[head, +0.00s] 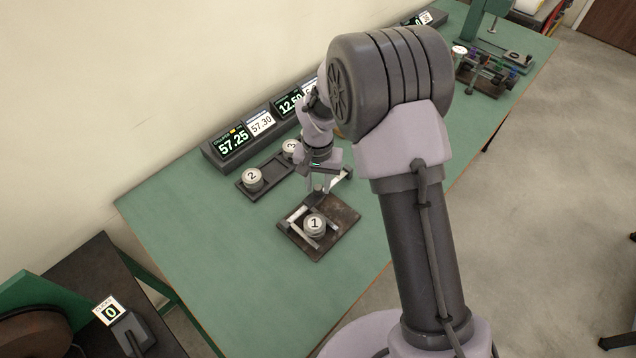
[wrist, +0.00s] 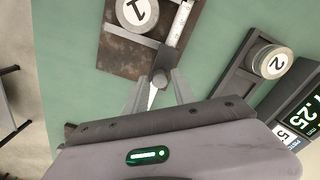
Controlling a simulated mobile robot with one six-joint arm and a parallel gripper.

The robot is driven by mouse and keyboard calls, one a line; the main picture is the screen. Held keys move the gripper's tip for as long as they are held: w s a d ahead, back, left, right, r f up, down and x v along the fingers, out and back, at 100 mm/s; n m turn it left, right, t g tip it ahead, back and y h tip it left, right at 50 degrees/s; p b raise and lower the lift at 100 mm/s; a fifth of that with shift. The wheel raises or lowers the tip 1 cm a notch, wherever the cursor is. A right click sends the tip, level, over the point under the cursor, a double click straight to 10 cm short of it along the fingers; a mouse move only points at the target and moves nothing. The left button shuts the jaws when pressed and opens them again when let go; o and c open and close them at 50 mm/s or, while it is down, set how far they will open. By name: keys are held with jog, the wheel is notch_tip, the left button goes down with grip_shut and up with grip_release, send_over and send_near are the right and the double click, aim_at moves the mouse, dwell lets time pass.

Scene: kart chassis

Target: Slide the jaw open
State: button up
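A caliper fixture sits on a dark brown plate (head: 345,217), which also shows in the wrist view (wrist: 122,60). Puck 1 (head: 314,222) rests on it beside pale jaw bars (head: 301,240); in the wrist view puck 1 (wrist: 138,11) is cut by the top edge. A pale graduated beam (wrist: 180,24) runs along the plate toward a dark round knob (wrist: 160,77). My gripper (wrist: 159,76) is open, its fingers apart on either side of the knob. I cannot tell whether they touch it. In the head view my gripper (head: 318,190) is just behind puck 1.
Pucks 2 (head: 252,177) and 3 (head: 291,147) sit in a dark tray (head: 263,168) behind the plate. A display (head: 233,143) reads 57.25, with 57.30 on the card beside it. The green bench (head: 210,240) is clear left of the plate. Another fixture (head: 484,78) stands at far right.

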grip_shut()
dwell(1.2)
